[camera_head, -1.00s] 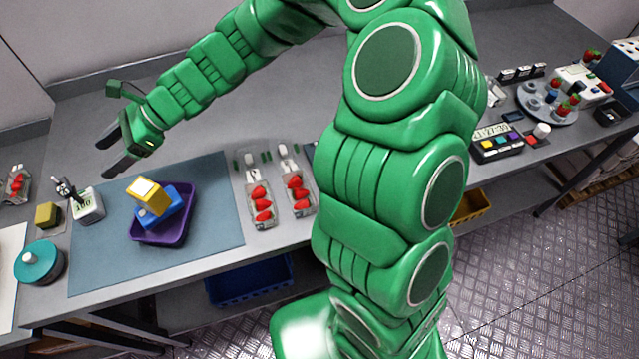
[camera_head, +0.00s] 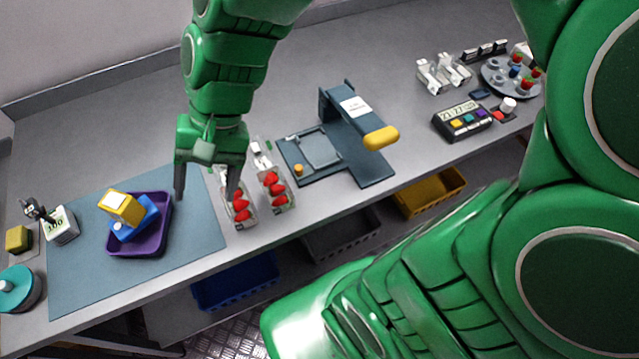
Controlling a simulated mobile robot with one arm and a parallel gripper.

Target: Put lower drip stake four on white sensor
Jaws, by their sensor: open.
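My gripper (camera_head: 207,186) is open and points down, with nothing seen between its fingers. It hangs between the purple tray (camera_head: 163,238) and the strawberry packs (camera_head: 243,222), and one finger covers part of the nearer pack. A small white box with a digit display (camera_head: 62,226), perhaps the white sensor, stands at the left end of the blue mat (camera_head: 85,285). A dark upright piece (camera_head: 35,209) is beside it; I cannot tell whether they touch. I cannot single out drip stake four.
The purple tray holds a blue and yellow tool (camera_head: 125,208). A dark press with a yellow handle (camera_head: 381,138) stands right of the packs. A keypad (camera_head: 462,121) and a round grey rack (camera_head: 500,82) are farther right. Bare bench lies behind the press.

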